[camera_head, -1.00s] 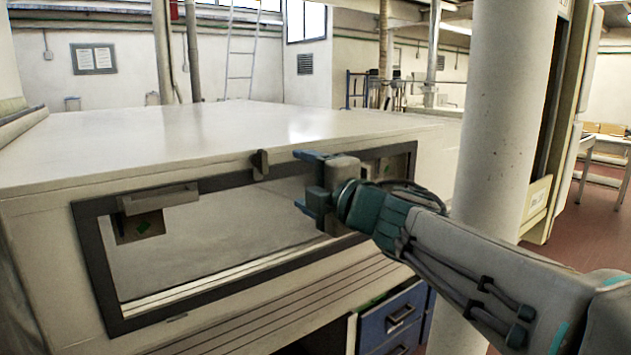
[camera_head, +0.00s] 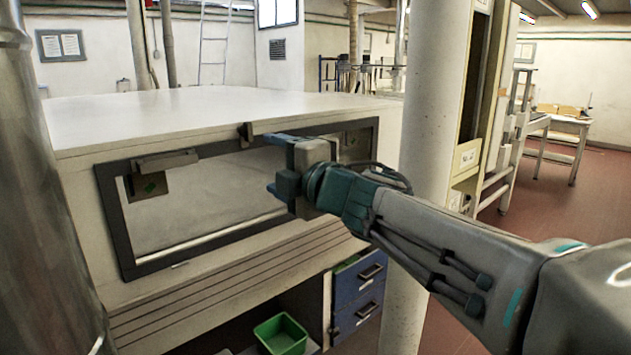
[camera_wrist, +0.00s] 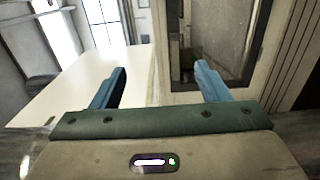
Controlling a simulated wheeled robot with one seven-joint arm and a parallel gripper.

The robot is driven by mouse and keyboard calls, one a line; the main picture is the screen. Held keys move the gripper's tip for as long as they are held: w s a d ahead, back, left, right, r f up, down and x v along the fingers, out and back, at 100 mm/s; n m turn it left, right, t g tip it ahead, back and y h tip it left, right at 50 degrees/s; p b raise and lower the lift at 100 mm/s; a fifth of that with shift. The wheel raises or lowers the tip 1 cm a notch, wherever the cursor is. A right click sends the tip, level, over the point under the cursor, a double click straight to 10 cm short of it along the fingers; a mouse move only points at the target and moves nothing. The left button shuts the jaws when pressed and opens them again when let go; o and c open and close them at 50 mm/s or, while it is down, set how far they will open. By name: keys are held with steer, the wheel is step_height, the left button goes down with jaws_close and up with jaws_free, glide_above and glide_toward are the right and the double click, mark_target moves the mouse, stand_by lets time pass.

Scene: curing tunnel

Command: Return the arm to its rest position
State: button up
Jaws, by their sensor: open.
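My gripper (camera_head: 270,163) is open and empty, at the end of my arm, which reaches in from the right in the head view. It is in front of the window frame of the pale curing tunnel (camera_head: 215,105). Whether it touches the frame cannot be told. In the wrist view its two blue fingers (camera_wrist: 158,80) are spread wide with nothing between them. The tunnel's dark-framed window (camera_head: 115,220) shows behind the gripper, and its edge also shows beyond the right finger in the wrist view (camera_wrist: 225,80).
A round column (camera_head: 432,100) stands close behind my arm. A metal pipe (camera_head: 45,180) is at the left edge. Blue drawers (camera_head: 358,295) and a green bin (camera_head: 280,336) are below the tunnel. Open red floor (camera_head: 600,200) and a table (camera_head: 560,122) are at the right.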

steer(key=s+d+f+m+g+h+p, duration=0.1)
steer(key=d+f+m+h+p, duration=0.1)
steer(key=d+f+m+h, duration=0.6)
steer(key=s+d+f+m+g+h+p, duration=0.15)
steer(key=d+f+m+h, duration=0.25)
steer(key=d+m, duration=0.6)
steer(key=s+d+f+m+g+p, duration=0.1)
steer(key=s+f+m+g, duration=0.3)
steer(key=s+f, duration=0.2)
steer(key=s+d+f+m+g+p, duration=0.2)
steer(key=s+f+m+g, duration=0.2)
steer(key=s, duration=0.7)
step_height(320, 180, down, 2)
steer(key=shift+s, duration=0.25)
steer(key=shift+d+g, duration=0.1)
steer(key=shift+g, duration=0.15)
